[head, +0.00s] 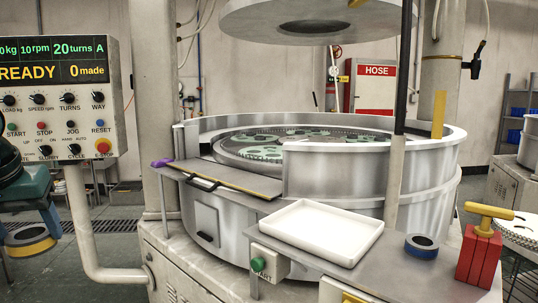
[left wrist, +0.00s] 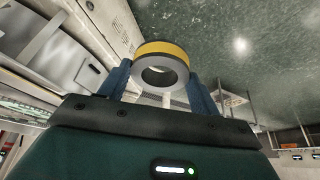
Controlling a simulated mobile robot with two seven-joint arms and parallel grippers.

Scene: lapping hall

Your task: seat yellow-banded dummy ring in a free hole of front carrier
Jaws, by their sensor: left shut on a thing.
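The yellow-banded dummy ring (head: 30,247) is held at the far left, low, well away from the machine. My left gripper (head: 28,230) is shut on it, with a blue finger on either side. In the left wrist view the ring (left wrist: 161,50) shows its yellow band, grey face and open centre between the fingers. The front carrier (head: 262,153) seems to be the toothed one nearest the front opening in the round machine tub. The tub wall hides part of the carriers, and I cannot tell which holes are free. My right gripper is not in view.
A front shelf holds a white tray (head: 318,232), a blue-banded ring (head: 421,247) and a red block (head: 479,257) with a yellow handle. A raised upper plate (head: 300,14) hangs above the tub.

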